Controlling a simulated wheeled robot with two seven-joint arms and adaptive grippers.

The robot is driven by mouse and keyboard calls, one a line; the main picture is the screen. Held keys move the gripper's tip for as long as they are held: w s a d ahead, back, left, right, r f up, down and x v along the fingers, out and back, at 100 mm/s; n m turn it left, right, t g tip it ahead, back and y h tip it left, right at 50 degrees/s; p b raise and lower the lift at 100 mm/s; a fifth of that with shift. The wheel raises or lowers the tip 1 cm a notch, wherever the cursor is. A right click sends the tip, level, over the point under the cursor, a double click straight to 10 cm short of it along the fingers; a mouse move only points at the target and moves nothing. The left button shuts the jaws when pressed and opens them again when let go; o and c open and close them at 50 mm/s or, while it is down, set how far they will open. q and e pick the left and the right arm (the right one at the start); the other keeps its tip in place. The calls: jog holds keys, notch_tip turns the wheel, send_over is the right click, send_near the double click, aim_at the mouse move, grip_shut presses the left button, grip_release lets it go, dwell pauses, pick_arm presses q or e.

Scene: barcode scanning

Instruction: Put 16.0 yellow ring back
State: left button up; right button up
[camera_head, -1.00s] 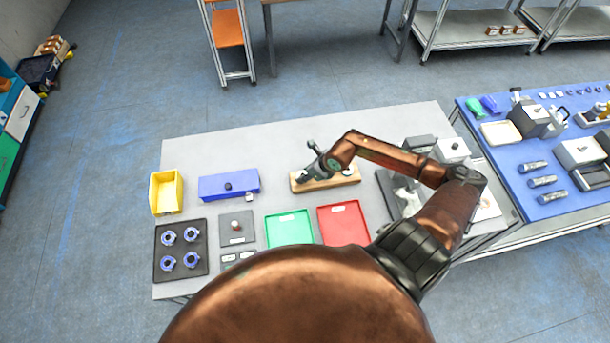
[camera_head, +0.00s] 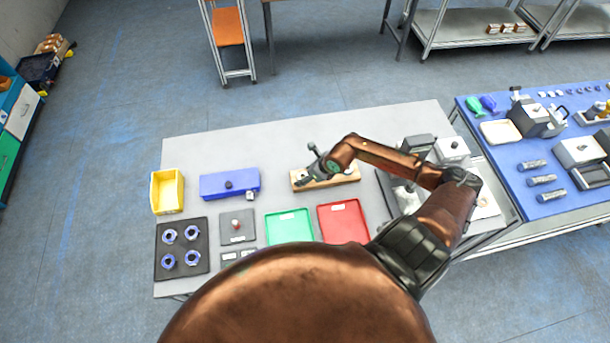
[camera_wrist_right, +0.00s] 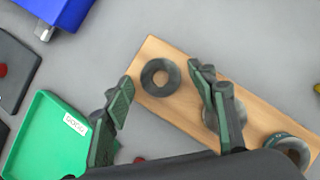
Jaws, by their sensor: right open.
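A light wooden board (camera_head: 345,178) lies on the grey table and shows large in the wrist view (camera_wrist_right: 165,108). A dark grey ring (camera_wrist_right: 147,84) lies flat near its left end. A second round grey part (camera_wrist_right: 211,122) is partly hidden behind a finger, and another dark ring (camera_wrist_right: 285,141) is at the lower right. No ring looks clearly yellow. My right gripper (camera_head: 308,178) is over the board's left end. In the wrist view its open fingers (camera_wrist_right: 160,77) stand either side of the first ring; I cannot tell whether they touch it. My left gripper is not in view.
A green tray (camera_head: 290,228) and red tray (camera_head: 343,222) lie in front of the board. A blue box (camera_head: 230,184), a yellow bin (camera_head: 180,192) and a black tray (camera_head: 181,280) with several blue-white parts stand left. Bare table lies behind the board.

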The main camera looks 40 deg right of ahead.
jog(key=shift+r, duration=0.15)
jog(key=shift+s+d+r, duration=0.15)
jog(key=shift+s+r, duration=0.05)
jog(key=shift+r, duration=0.1)
jog(key=b+v, duration=0.1)
jog(key=v, duration=1)
jog(key=shift+r, duration=0.1)
